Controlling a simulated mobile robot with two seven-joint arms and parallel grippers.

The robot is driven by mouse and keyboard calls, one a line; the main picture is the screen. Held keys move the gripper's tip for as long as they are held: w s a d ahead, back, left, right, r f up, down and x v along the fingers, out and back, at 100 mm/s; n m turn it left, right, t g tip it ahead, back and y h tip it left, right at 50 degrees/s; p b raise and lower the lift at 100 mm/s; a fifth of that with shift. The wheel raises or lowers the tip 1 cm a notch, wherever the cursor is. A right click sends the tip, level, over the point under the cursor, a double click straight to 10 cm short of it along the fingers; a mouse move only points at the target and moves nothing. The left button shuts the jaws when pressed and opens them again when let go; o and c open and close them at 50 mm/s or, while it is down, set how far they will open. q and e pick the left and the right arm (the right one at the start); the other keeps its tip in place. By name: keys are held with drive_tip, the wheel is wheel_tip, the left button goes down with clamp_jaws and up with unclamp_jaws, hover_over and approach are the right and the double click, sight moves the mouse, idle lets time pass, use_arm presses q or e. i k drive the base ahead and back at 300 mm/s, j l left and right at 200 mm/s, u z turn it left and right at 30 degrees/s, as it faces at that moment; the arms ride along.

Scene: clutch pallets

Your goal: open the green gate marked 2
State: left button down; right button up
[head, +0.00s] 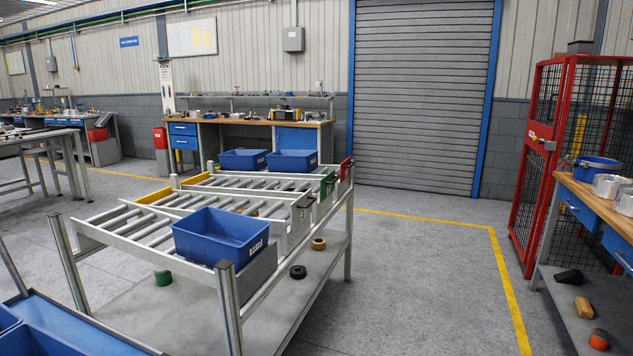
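The green gate (328,184) is a small upright plate at the right end of one lane of the grey roller rack (340,208). It stands between a red gate (346,169) behind it and a grey gate (301,212) in front of it. It looks raised and closed across its lane. Its number is too small to read. The rollers (215,203) left of the green gate look empty. Neither of my grippers shows in the head view.
A blue bin (220,237) sits in the nearest lane; two more blue bins (243,158) (292,160) stand at the back. Rolls lie on the lower shelf (300,300). Right of the rack is clear floor (420,265), then a red cage (540,150) and workbench (600,200).

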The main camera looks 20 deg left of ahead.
sight(332, 186)
drive_tip(key=i+j+u, duration=0.1)
drive_tip(key=i, duration=0.25)
drive_tip(key=i+j+u, duration=0.1)
drive_tip(key=i+j, duration=0.15)
drive_tip(key=i+j+u, duration=0.1)
drive_tip(key=i, duration=0.4)
drive_tip(key=i+l, duration=0.25)
drive_tip(key=i, duration=0.15)
drive_tip(key=i+l+u, duration=0.1)
drive_tip(key=i, duration=0.3)
drive_tip(key=l, duration=0.1)
